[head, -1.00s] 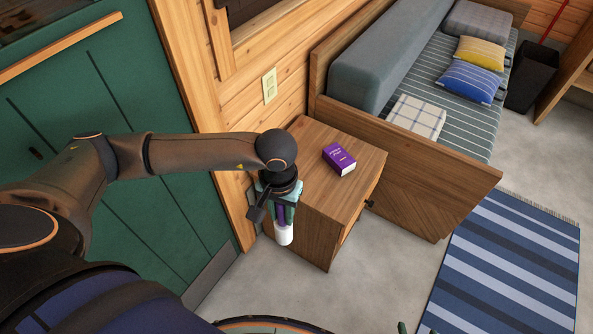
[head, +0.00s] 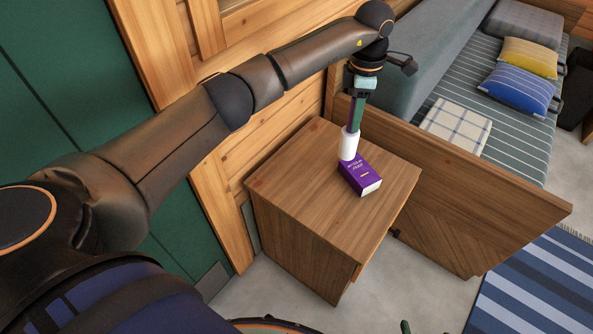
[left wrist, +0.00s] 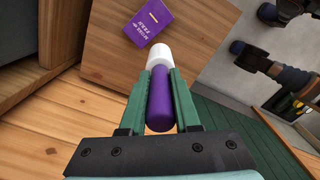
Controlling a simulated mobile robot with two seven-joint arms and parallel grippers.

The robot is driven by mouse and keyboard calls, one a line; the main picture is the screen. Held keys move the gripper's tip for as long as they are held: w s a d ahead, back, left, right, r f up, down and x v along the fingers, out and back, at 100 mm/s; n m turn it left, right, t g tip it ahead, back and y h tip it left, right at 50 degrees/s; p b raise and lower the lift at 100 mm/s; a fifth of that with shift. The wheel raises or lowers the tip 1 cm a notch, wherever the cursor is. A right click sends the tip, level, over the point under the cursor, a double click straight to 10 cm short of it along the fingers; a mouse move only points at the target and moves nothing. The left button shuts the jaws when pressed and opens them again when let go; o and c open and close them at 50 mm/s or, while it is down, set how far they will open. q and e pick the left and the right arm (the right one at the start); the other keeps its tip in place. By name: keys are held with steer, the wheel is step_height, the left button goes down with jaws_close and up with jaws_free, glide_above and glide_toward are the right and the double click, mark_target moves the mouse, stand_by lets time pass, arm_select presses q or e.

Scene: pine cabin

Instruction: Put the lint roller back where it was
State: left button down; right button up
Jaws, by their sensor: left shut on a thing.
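The lint roller has a white roll (head: 349,143) and a purple handle, which shows in the left wrist view (left wrist: 160,103). My left gripper (head: 357,110) is shut on the handle, with the white roll pointing down. In the head view the roll is over the wooden nightstand (head: 290,196), just behind the purple book. Whether the roll touches the nightstand top or the book I cannot tell. In the left wrist view the green fingers lie on both sides of the handle. My right gripper is not in view.
A bench with a wooden end panel (head: 450,205) and cushions stands at the right. A pine wall (head: 262,135) rises behind, and a striped rug (head: 540,285) lies at lower right.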

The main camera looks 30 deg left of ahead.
arm_select(q)
steer(key=s+a+f+b, duration=0.1)
steer(key=s+a+f, duration=0.8)
steer(key=f, duration=0.3)
steer(key=shift+s+a+f, duration=0.3)
steer(key=shift+a+f, duration=0.05)
steer(key=shift+a, duration=0.05)
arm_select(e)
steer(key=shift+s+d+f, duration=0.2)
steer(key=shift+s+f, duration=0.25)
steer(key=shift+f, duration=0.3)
arm_select(q)
steer(key=shift+f, duration=0.1)
steer(key=c, duration=0.6)
jaws_free()
steer(key=shift+c, duration=0.2)
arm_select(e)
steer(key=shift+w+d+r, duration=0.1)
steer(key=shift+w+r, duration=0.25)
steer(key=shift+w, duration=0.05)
